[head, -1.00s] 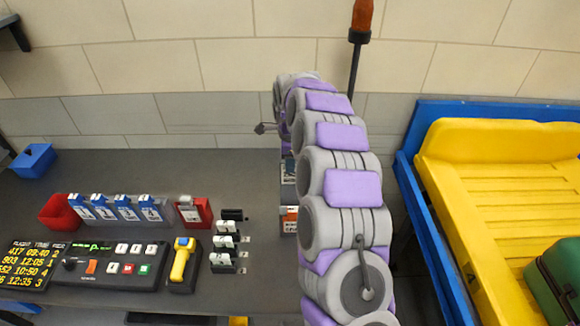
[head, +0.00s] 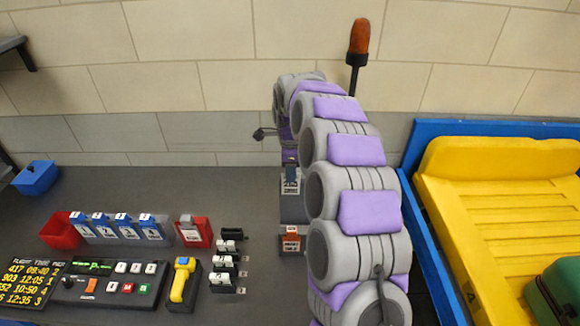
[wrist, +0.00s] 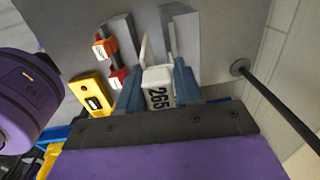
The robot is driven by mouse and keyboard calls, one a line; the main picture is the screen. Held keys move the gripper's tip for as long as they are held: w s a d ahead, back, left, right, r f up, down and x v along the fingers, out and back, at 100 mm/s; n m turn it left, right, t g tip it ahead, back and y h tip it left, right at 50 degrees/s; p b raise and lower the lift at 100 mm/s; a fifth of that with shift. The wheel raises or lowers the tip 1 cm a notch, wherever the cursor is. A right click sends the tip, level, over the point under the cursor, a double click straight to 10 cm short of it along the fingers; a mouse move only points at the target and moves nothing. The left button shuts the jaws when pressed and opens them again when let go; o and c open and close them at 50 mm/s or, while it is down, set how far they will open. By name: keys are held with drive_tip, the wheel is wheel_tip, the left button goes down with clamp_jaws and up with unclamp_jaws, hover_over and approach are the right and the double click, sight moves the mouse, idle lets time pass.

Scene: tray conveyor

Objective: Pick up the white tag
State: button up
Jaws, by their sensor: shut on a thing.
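In the wrist view, the white tag (wrist: 158,88), a small block marked "265" in black, sits between the two blue fingers of my gripper (wrist: 157,74). The gripper is shut on it, with a finger against each side. Thin pale strips rise from the tag's far end.
A grey bench (head: 150,175) holds a control panel (head: 110,282), a yellow handheld device (head: 183,280), a red bin (head: 61,232) and several blue-topped tags (head: 120,228). A yellow tray (head: 470,210) in a blue frame (head: 425,250) stands right. An orange-topped pole (head: 359,40) stands behind.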

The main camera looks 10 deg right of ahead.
drive_tip(key=s+a+p, duration=0.1)
drive_tip(key=s+a, duration=0.1)
drive_tip(key=s, duration=0.9)
drive_tip(key=shift+s, duration=0.3)
drive_tip(key=shift+a, duration=0.1)
drive_tip(key=shift+r, duration=0.1)
wheel_tip(320, 180, up, 6)
drive_tip(key=p, duration=0.2)
drive_tip(key=shift+r+p, duration=0.2)
drive_tip(key=shift+p, duration=0.15)
idle(0.7)
